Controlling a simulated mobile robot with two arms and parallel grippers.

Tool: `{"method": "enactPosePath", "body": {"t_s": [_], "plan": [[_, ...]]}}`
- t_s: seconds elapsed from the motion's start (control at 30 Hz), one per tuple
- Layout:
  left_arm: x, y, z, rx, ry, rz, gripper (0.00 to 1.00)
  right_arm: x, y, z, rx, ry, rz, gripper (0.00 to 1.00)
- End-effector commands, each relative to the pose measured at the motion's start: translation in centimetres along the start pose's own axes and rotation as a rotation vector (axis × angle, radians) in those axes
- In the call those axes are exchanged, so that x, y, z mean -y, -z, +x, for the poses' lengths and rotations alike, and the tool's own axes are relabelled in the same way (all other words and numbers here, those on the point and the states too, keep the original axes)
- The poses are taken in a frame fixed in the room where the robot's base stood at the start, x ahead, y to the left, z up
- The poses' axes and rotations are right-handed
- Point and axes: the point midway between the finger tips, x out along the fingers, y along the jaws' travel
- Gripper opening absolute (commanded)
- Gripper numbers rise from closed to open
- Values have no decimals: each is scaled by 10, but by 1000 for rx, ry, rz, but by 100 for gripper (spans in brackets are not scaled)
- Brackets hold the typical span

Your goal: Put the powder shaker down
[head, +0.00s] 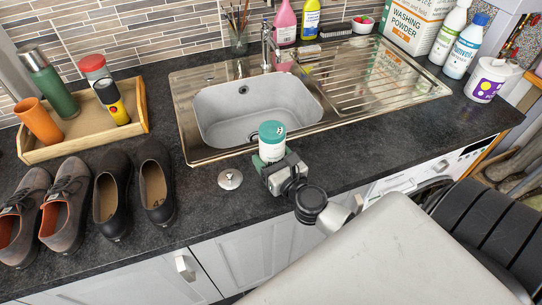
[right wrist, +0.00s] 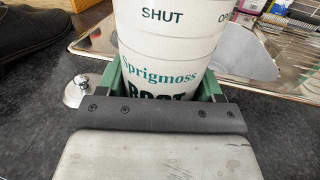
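The powder shaker (head: 272,146) is a white cylinder with a teal cap, upright at the front edge of the sink. In the right wrist view its white body (right wrist: 168,40) shows the words "SHUT" and "Sprigmoss". My right gripper (head: 268,162) has its green fingers on both sides of the shaker, low on its body, and is shut on it. The fingers also show in the right wrist view (right wrist: 163,84). The shaker's base is hidden by the gripper, so I cannot tell if it touches the counter. My left gripper is not in view.
A metal sink plug (head: 230,179) lies on the dark counter (head: 210,215) just left of the gripper. The sink (head: 250,113) is behind. Shoes (head: 112,195) and a wooden tray (head: 50,150) stand at left. A white tub (head: 487,82) stands far right.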

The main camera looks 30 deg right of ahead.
Motion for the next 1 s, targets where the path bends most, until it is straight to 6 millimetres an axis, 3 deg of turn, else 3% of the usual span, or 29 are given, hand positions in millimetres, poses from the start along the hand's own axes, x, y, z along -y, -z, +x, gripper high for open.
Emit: {"method": "enactPosePath", "body": {"t_s": [0.03, 0.13, 0.5, 1.0], "plan": [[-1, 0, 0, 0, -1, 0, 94, 0, 0, 0, -1, 0, 0, 75], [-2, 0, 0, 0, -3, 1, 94, 0, 0, 0, -1, 0, 0, 90], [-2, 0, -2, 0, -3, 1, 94, 0, -2, -3, -2, -1, 0, 90], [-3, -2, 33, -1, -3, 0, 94, 0, 2, -94, -4, 0, 1, 90]]}}
